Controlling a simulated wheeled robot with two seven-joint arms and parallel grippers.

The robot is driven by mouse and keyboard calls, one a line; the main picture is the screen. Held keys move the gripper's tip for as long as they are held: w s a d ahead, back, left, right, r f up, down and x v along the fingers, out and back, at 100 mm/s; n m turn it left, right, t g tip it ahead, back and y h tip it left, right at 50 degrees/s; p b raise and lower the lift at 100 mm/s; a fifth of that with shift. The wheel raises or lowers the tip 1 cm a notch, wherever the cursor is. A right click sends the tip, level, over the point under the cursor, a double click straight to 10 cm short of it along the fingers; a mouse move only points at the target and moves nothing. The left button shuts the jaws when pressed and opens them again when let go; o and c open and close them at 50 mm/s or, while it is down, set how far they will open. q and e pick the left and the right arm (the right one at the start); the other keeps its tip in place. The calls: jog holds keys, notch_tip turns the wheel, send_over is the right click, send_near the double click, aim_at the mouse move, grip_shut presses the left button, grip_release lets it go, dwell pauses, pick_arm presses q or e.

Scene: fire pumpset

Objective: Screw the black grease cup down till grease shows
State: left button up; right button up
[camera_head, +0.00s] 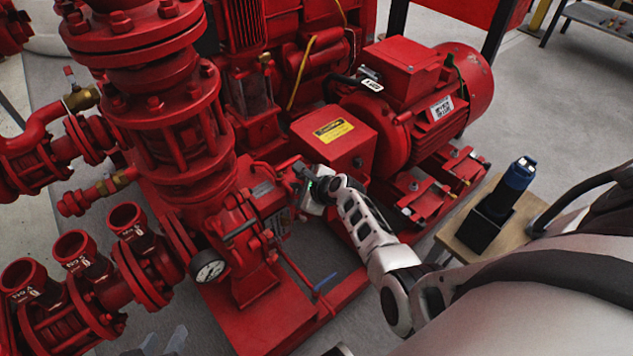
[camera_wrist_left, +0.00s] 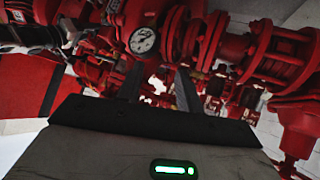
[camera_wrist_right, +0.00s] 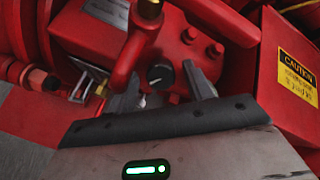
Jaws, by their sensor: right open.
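The black grease cup (camera_wrist_right: 160,75) is a small round dark cap on the red pump housing, seen in the right wrist view. My right gripper (camera_wrist_right: 163,90) is open, with one finger to the left of the cup and one to the right. I cannot tell whether either finger touches it. In the head view my right gripper (camera_head: 303,182) is at the pump's bearing housing, and the cup cannot be made out there. My left gripper (camera_head: 164,341) is low at the bottom edge of the head view, open and empty; its fingers also show in the left wrist view (camera_wrist_left: 158,86).
A red box with a yellow caution label (camera_head: 333,130) stands close to my right gripper. A pressure gauge (camera_head: 208,267) sits at the pump's front. Red hose outlets (camera_head: 75,252) are at the left. A small wooden table (camera_head: 470,238) carries a black-and-blue device (camera_head: 513,180).

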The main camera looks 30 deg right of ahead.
pick_arm(q)
notch_tip(320, 180, up, 11)
jog(key=s+a+t+p, duration=0.1)
jog(key=a+t+p, duration=0.1)
jog(key=p, duration=0.4)
jog(key=shift+a+n+y+p, duration=0.25)
jog(key=shift+n+y+p, duration=0.05)
jog(key=shift+y, duration=0.1)
pick_arm(e)
jog(key=v, duration=1.4)
jog(key=shift+s+r, duration=0.2)
jog(key=shift+s, duration=0.15)
pick_arm(q)
jog(key=shift+s, duration=0.1)
pick_arm(e)
jog(key=shift+d, duration=0.1)
